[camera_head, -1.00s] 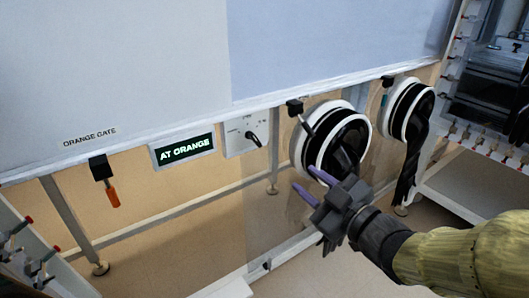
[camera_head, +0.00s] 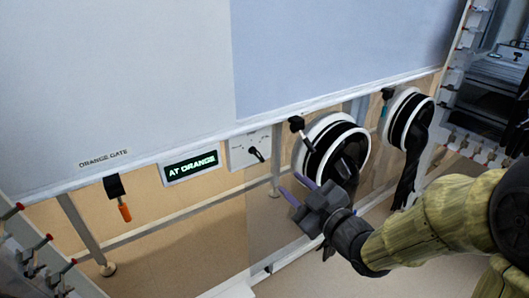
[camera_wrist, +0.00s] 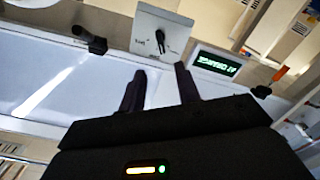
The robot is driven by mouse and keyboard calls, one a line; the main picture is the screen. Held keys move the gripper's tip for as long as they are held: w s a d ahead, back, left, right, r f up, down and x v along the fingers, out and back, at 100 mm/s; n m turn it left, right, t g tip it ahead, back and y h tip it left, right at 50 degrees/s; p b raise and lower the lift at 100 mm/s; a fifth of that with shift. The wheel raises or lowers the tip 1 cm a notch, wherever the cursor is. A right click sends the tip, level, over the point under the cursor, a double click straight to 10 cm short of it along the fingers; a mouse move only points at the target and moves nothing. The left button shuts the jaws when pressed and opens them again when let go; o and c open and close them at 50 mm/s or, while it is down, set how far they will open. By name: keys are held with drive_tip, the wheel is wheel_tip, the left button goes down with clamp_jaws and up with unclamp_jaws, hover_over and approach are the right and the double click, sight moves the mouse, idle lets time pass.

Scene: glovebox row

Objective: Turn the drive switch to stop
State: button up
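The drive switch is a black knob (camera_head: 256,154) on a pale square panel (camera_head: 238,150), right of the lit "AT ORANGE" display (camera_head: 190,166). In the head view its pointer end tips toward the lower right. The panel's small lettering is unreadable. My gripper (camera_head: 293,188) is below and right of the panel, in front of the near glove port, apart from the knob. In the wrist view the knob (camera_wrist: 160,40) is beyond my fingertips, and the two dark fingers of my gripper (camera_wrist: 159,70) stand apart with nothing between them.
Two round glove ports with black gloves, the near one (camera_head: 334,122) and the far one (camera_head: 427,97), are at the right. A black clamp (camera_head: 298,124) is by the near port. An orange-tipped handle (camera_head: 124,211) hangs under the "ORANGE GATE" label (camera_head: 104,158).

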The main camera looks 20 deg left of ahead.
sight(260, 157)
drive_tip(key=b+x, duration=0.2)
drive_tip(key=x, duration=1)
drive_tip(key=shift+w+a, duration=0.1)
drive_tip(key=shift+a, duration=0.1)
clamp_jaws()
